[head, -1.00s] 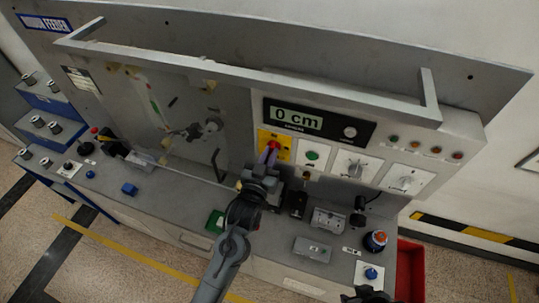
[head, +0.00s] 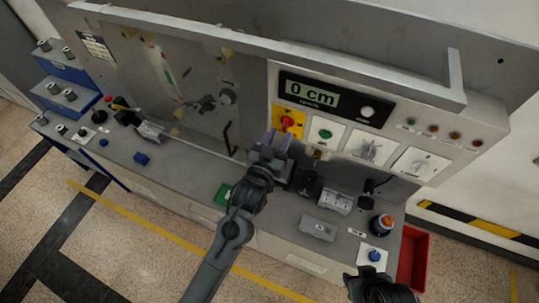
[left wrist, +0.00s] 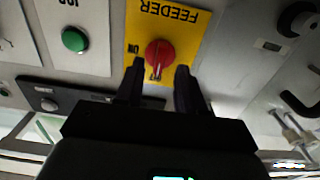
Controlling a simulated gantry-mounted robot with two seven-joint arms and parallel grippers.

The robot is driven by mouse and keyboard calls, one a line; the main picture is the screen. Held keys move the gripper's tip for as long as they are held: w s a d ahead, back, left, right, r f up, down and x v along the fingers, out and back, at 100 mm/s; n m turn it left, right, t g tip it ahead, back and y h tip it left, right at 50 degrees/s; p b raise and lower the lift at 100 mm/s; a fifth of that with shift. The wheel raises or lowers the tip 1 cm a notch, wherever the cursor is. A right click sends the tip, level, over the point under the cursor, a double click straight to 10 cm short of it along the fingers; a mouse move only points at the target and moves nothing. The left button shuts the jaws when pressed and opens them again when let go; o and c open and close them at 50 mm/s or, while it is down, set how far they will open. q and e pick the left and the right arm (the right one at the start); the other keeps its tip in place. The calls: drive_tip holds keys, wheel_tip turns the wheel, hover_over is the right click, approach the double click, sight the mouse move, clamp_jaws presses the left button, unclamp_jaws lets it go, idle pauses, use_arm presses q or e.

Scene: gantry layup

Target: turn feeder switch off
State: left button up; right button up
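The feeder switch is a red rotary knob (head: 287,122) on a yellow plate (head: 276,117) on the machine's front panel. My left gripper (head: 277,141) is just in front of and below the knob in the head view. In the left wrist view, its two dark fingers are apart with nothing held, and the red knob (left wrist: 158,54) shows between and just beyond their tips. The picture is upside down there; the "ON" label is left of the knob, whose ridge looks roughly vertical. My right gripper (head: 376,287) is at the bottom edge, its fingers unclear.
A green button (head: 325,134) and two grey dials (head: 370,148) are right of the switch. A red bin (head: 414,258) stands at right.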

use_arm(q)
drive_tip(key=b+v, duration=0.1)
drive_tip(key=v, duration=0.7)
drive_tip(key=shift+s+b, duration=0.15)
drive_tip(key=shift+b, duration=0.2)
